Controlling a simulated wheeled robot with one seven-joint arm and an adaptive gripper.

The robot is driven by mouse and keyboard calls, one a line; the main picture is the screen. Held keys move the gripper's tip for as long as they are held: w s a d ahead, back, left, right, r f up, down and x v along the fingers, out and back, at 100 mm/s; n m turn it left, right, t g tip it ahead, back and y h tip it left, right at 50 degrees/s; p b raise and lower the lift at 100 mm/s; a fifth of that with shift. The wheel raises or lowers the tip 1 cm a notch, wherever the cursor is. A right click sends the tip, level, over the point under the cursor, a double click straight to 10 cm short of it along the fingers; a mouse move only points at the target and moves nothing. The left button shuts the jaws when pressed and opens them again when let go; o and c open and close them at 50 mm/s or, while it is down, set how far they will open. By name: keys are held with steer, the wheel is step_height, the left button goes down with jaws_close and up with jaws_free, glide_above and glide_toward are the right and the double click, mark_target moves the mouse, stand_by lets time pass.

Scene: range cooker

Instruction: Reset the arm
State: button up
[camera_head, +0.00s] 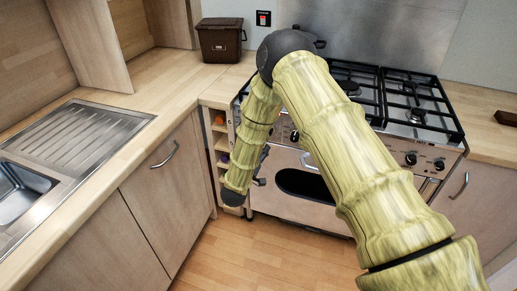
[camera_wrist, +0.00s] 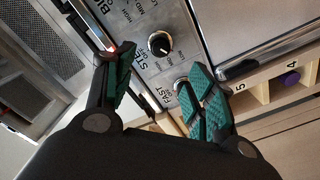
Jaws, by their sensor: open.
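My arm reaches over the floor, bends at a dark elbow high in the head view and hangs down in front of the range cooker (camera_head: 310,205). In the wrist view my gripper (camera_wrist: 162,90) is open, with green-padded fingers spread apart and nothing held. The cooker's control panel (camera_wrist: 190,35) lies beyond the fingers, with a black knob (camera_wrist: 160,43) above the gap. Another knob (camera_wrist: 181,84) shows partly beside the right finger. Whether a finger touches the panel cannot be told. In the head view dark gripper parts (camera_head: 262,167) show beside the forearm, close to the cooker front.
A wooden rack (camera_head: 220,148) with numbered slots stands left of the cooker; a purple item (camera_wrist: 291,78) sits in it. Left are a worktop (camera_head: 150,87) and sink (camera_head: 24,190). A brown bin (camera_head: 221,40) stands at the back. The floor (camera_head: 265,262) in front is clear.

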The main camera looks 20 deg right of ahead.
stand_by(0.3)
steer(key=s+f+g+y, duration=0.6)
steer(key=s+f+y, duration=0.1)
steer(key=s+f, duration=1.3)
steer(key=s+d+f+m+g+y, duration=0.1)
steer(key=s+g, duration=0.3)
steer(key=s, duration=1.3)
steer(key=s+d+f+m+g+y, duration=0.1)
steer(key=s+g, duration=0.4)
steer(key=s, duration=1.1)
steer(key=shift+s+d+y, duration=0.15)
steer(key=shift+s+y, duration=0.25)
steer(key=shift+y, duration=0.2)
